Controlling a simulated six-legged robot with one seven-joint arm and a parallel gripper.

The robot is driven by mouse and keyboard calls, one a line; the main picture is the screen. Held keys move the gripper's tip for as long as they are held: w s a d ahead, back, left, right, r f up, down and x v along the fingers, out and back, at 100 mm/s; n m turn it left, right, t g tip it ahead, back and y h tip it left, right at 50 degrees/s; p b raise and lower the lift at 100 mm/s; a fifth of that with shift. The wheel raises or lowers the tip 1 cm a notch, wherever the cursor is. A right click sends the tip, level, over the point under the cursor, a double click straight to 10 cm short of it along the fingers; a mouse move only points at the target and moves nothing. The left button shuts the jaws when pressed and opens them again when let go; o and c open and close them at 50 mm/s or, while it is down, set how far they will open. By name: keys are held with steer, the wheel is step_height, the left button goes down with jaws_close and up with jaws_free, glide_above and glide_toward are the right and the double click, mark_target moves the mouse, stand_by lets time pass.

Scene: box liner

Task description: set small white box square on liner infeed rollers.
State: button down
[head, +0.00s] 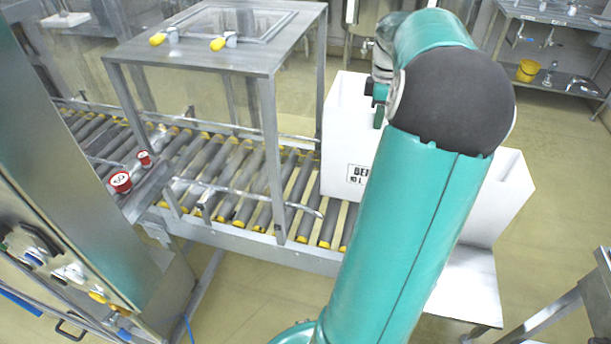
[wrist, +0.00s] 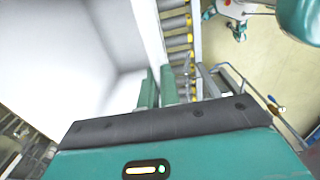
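The white box (head: 345,135) is open-topped, with a black-lettered label on its near side. In the head view it is at the right end of the infeed rollers (head: 235,190), its middle hidden behind my arm. Its lower near edge looks roughly parallel to the conveyor, but I cannot tell whether it rests on the rollers. My gripper (head: 378,103) is at its upper rim. In the wrist view the teal fingers (wrist: 158,87) stand either side of the box wall (wrist: 149,35) and appear closed on it. The interior (wrist: 60,60) looks empty where visible.
A steel cabinet (head: 80,150) and red knobs (head: 120,181) stand at the left. A white-topped stand (head: 468,285) is below the box's right end. Floor is open at the right, before a shelf with a yellow bucket (head: 530,70).

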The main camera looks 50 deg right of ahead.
mark_target(374, 150)
steer(key=shift+s, duration=0.15)
step_height(374, 150, down, 10)
stand_by(0.4)
steer(key=shift+f, duration=0.15)
steer(key=c, duration=1.6)
jaws_free()
step_height(374, 150, up, 12)
steer(key=shift+r, duration=0.15)
